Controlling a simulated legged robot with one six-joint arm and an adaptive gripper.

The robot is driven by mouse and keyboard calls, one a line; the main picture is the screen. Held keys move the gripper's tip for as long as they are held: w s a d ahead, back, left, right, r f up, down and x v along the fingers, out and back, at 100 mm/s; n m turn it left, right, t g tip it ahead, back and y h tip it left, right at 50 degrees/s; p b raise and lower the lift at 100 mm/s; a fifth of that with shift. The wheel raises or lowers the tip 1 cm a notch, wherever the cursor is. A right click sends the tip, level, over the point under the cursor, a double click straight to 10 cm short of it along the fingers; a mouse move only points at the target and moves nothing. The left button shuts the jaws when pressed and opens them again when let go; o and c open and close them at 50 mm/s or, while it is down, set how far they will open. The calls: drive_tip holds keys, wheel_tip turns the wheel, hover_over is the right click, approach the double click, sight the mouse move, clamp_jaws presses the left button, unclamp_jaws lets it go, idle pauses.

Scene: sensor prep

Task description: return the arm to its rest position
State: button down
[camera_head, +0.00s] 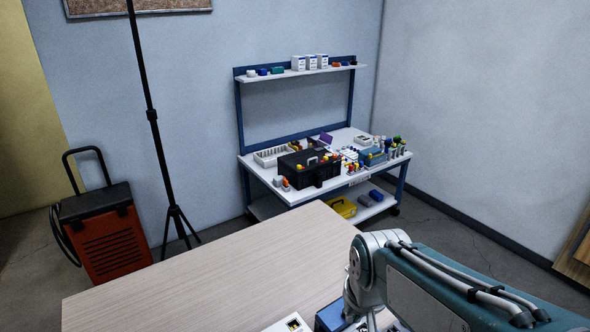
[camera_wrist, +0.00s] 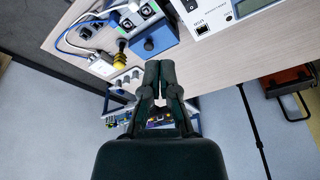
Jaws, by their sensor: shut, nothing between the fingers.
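My gripper (camera_wrist: 159,70) shows in the wrist view with its two dark fingers together and nothing between them. In the head view my teal and silver arm (camera_head: 440,285) reaches in from the lower right, bent over the table's right side. The gripper itself does not show in that view.
On the table are a blue box with a dark knob (camera_wrist: 155,40), a white instrument (camera_wrist: 215,17), a yellow-ended connector (camera_wrist: 122,60) and cables. A workbench (camera_head: 345,185), a black tripod (camera_head: 150,115) and an orange machine (camera_head: 105,245) stand beyond. The table's left part is bare.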

drive_tip(key=s+d+r+t, duration=0.2)
drive_tip(key=s+d+r, duration=0.3)
drive_tip(key=s, duration=0.3)
drive_tip(key=shift+s+r+t, duration=0.25)
drive_tip(key=shift+s+t, duration=0.15)
idle(0.4)
